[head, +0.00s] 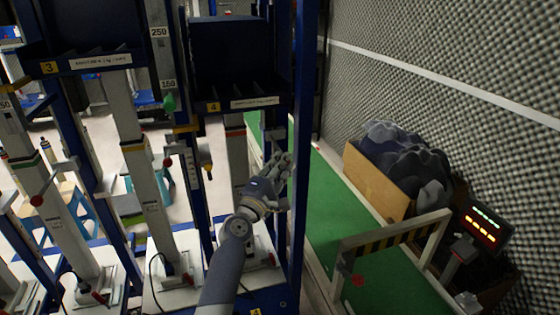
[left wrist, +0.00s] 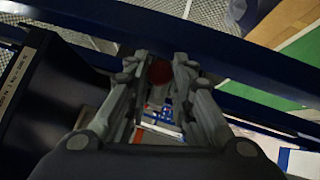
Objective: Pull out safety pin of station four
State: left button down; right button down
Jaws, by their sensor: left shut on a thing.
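Station four is marked by a yellow 4 label (head: 213,107) on the front of its dark tray (head: 232,60) in the head view. My left gripper (head: 283,163) is to the right of station four's pale column (head: 236,150), beside the blue upright frame post (head: 299,120). In the left wrist view, my left gripper (left wrist: 160,70) is shut on a round red knob, the safety pin (left wrist: 160,73), between its fingertips. The pin is hidden behind the hand in the head view. My right gripper is not in view.
Station three (head: 48,68) stands to the left, with its own column and red knob (head: 168,162). A wooden box (head: 375,180) of dark lumps stands by the foam wall.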

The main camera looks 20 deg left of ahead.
pick_arm(q)
jog(key=c, duration=1.4)
grip_release()
jog(key=shift+s+d+f, duration=0.1)
jog(key=shift+d+f, duration=0.05)
jog(key=shift+f, duration=0.05)
jog(key=shift+s+r, duration=0.1)
jog(key=shift+r, duration=0.05)
jog(key=v, duration=1.2)
